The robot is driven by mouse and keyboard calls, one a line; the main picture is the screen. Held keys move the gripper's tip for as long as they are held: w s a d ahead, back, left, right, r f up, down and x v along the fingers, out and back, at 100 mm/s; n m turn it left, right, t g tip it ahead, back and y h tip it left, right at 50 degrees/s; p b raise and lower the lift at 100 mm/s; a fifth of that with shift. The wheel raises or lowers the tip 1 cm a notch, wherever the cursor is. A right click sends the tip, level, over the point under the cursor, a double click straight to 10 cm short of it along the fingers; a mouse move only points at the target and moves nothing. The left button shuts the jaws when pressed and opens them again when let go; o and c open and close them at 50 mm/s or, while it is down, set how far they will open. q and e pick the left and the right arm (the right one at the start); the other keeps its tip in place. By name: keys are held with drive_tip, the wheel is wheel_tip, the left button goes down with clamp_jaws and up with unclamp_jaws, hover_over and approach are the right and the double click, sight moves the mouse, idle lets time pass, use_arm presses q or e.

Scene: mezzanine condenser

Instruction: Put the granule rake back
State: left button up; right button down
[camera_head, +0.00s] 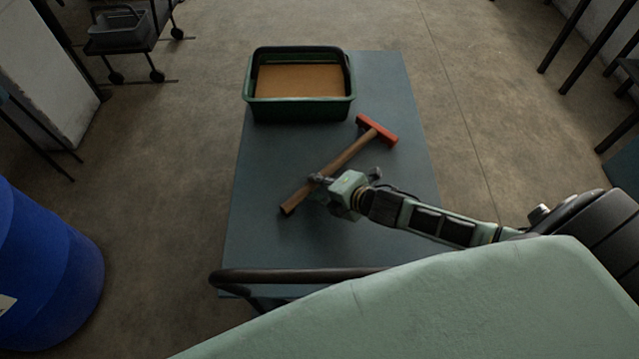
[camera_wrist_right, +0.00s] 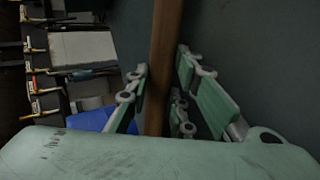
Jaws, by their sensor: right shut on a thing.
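The granule rake (camera_head: 342,162) has a brown wooden handle and an orange-red head (camera_head: 377,131). In the head view it lies slantwise over the cart's dark top, its head at the upper right and handle end at the lower left. I cannot tell if it touches the top. My right gripper (camera_head: 322,182) is shut on the handle, toward the handle's lower end. In the right wrist view the handle (camera_wrist_right: 164,70) runs between the fingers (camera_wrist_right: 158,100). My left gripper is not in view.
A green tub (camera_head: 300,111) with a flat tan surface inside stands at the cart's (camera_head: 262,185) far end. The cart has a dark push bar (camera_head: 290,275) at its near end. A blue drum (camera_head: 45,270) stands at left. A shelf cart with a grey basket (camera_head: 118,28) is at upper left.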

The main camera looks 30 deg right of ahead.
drive_tip(key=c, duration=1.8)
unclamp_jaws()
drive_tip(key=v, duration=0.7)
drive_tip(key=shift+s+r, duration=0.15)
drive_tip(key=shift+r, duration=0.05)
drive_tip(key=shift+d, duration=0.15)
